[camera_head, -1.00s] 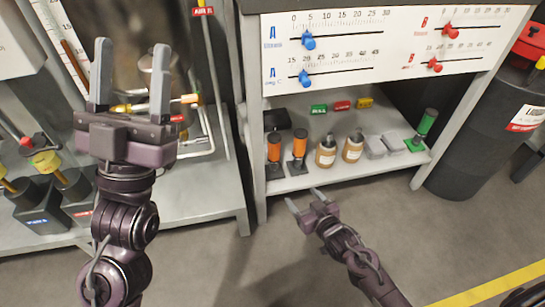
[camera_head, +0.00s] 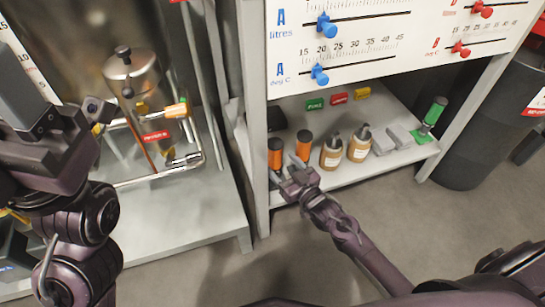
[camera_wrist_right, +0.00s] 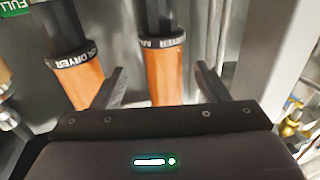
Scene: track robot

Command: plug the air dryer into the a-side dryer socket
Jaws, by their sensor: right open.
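Two air dryers, orange cylinders with black parts, stand side by side at the left of the shelf: a left one (camera_head: 275,150) and a right one (camera_head: 303,147). My right gripper (camera_head: 288,174) is open low in front of them. In the right wrist view one dryer (camera_wrist_right: 163,78) stands between the spread fingers, with no clear contact; the other (camera_wrist_right: 78,82) is outside the left finger. Both black collars carry dryer lettering. My left gripper (camera_head: 35,110) is at the left edge, partly cut off, its opening unclear. I cannot make out the a-side dryer socket.
Brown bottles (camera_head: 345,150), grey blocks (camera_head: 400,135) and a green-handled item (camera_head: 433,112) stand right of the dryers. A slider panel (camera_head: 390,40) hangs above the shelf. A metal vessel (camera_head: 132,75) with pipes and a red tag (camera_head: 157,137) stands left. A dark drum is far right.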

